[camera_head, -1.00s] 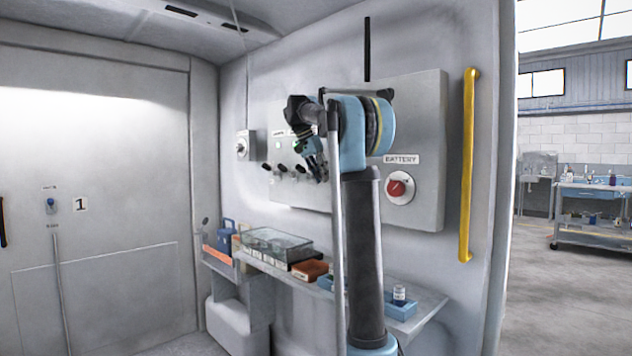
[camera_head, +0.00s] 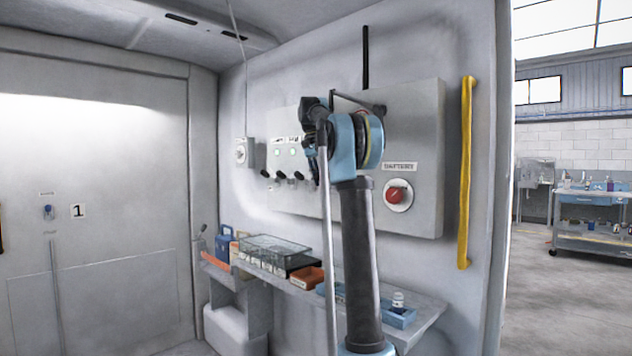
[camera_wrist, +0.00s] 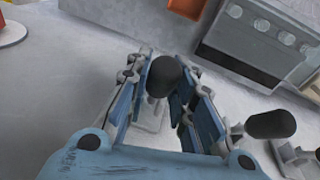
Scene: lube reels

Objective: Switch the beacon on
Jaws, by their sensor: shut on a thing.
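A row of black-knobbed toggle levers (camera_head: 280,176) sticks out from the grey wall panel (camera_head: 425,120). In the wrist view, one lever's black knob (camera_wrist: 164,76) stands between the two blue-padded fingers of my gripper (camera_wrist: 167,90), which is shut on it. Another lever (camera_wrist: 270,124) stands free to the right there. In the head view, my gripper (camera_head: 312,153) is at the right end of the lever row, partly hidden by my own arm. Two green lights (camera_head: 291,152) glow above the levers, under labels too small to read. No beacon is recognisable in view.
A red rotary switch (camera_head: 396,194) sits on the panel right of my arm. A yellow grab rail (camera_head: 466,170) runs down the wall. Below is a shelf (camera_head: 425,312) with a clear-lidded case (camera_head: 275,248), an orange bin (camera_head: 309,277) and a blue tray (camera_head: 398,317).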

